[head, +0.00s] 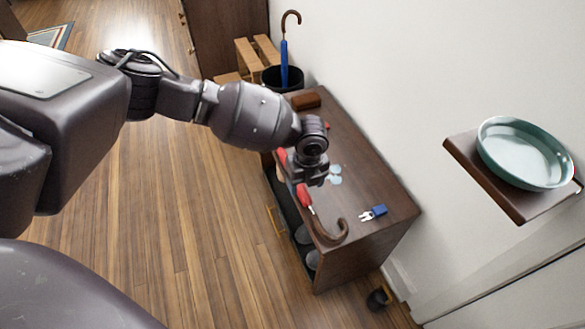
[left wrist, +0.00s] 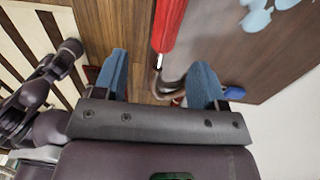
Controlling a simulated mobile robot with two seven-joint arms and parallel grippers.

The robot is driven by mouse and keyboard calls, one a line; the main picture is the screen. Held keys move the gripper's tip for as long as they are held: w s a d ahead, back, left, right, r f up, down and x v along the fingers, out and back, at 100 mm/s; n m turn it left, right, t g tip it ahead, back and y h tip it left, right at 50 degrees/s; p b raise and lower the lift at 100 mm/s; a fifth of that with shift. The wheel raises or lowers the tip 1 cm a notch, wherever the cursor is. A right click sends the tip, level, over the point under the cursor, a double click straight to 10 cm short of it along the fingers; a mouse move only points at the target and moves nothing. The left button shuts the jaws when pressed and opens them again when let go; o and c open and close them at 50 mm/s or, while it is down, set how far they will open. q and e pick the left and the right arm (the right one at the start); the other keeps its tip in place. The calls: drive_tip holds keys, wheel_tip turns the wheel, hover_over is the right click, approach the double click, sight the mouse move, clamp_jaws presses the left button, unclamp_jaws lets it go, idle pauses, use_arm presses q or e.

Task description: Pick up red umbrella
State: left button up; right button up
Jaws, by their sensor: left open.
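The red umbrella (head: 304,196) lies along the front part of the brown cabinet top (head: 380,195). Its curved brown handle (head: 335,232) points toward the near end, and my gripper hides part of its middle. My left gripper (head: 308,182) is over the umbrella in the head view. My right gripper is not seen.
Light-blue discs (head: 335,173), blue-tagged keys (head: 374,212) and a brown box (head: 306,101) lie on the cabinet. A black bin (head: 270,78) holding a blue umbrella (head: 284,62) stands behind. A wall shelf (head: 490,185) with a green dish (head: 524,153) is at right. Open floor lies left.

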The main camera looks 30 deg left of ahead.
sight(306, 197)
use_arm(q)
drive_tip(key=f+b, duration=0.1)
drive_tip(key=f, duration=0.1)
drive_tip(key=f+b, duration=0.1)
drive_tip(key=f, duration=0.4)
drive_tip(key=shift+d+b, duration=0.3)
drive_tip(key=shift+b, duration=0.1)
drive_tip(key=shift+r, duration=0.1)
drive_tip(key=shift+c, duration=0.2)
drive_tip(key=c, duration=1.1)
drive_tip(key=shift+o, duration=0.2)
